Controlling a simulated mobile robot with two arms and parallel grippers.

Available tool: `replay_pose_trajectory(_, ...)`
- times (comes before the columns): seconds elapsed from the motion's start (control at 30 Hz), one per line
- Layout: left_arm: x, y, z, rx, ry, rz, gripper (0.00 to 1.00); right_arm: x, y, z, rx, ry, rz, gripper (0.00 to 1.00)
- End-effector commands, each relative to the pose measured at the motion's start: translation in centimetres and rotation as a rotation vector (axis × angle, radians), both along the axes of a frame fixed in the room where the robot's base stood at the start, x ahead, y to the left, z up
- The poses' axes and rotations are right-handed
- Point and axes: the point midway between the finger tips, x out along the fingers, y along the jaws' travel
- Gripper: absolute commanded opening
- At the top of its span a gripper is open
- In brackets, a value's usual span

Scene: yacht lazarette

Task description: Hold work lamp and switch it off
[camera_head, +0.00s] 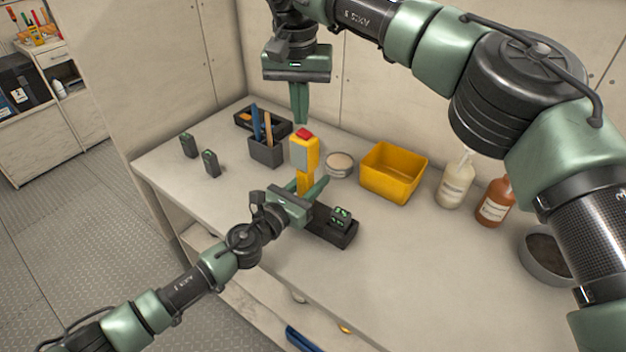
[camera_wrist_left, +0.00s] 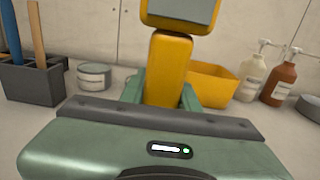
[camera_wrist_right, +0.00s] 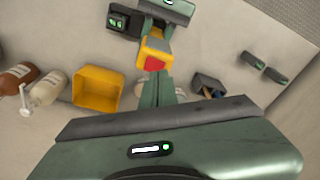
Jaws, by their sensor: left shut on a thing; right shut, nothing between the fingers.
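The yellow work lamp (camera_head: 311,152) stands upright above the bench, with a red button (camera_head: 304,134) on top and a grey panel on its head. My left gripper (camera_head: 311,187) is shut on the lamp's handle, which also shows in the left wrist view (camera_wrist_left: 168,70). The lamp's grey panel is cut off at the top there; I cannot tell whether it is lit. My right gripper (camera_head: 300,118) is shut and empty, pointing down just above the red button. In the right wrist view its fingertips (camera_wrist_right: 157,75) are close to the button (camera_wrist_right: 154,64); contact is unclear.
A black charger with a green-lit battery (camera_head: 340,217) sits beside my left gripper. A yellow bin (camera_head: 393,173), a round tin (camera_head: 339,165), pump bottles (camera_head: 455,182) and a dark tool holder (camera_head: 265,152) stand behind. Two batteries (camera_head: 210,163) stand at left. The front right bench is clear.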

Motion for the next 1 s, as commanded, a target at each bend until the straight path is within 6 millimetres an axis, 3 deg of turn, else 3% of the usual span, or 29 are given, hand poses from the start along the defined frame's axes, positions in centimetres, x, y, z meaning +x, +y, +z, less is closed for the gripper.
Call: replay_pose_trajectory(1.0,-0.02,0.00,-0.09,0.001,0.001,0.000,0.00,0.02,-0.01,-0.83,0.000,0.000,0.000,0.00)
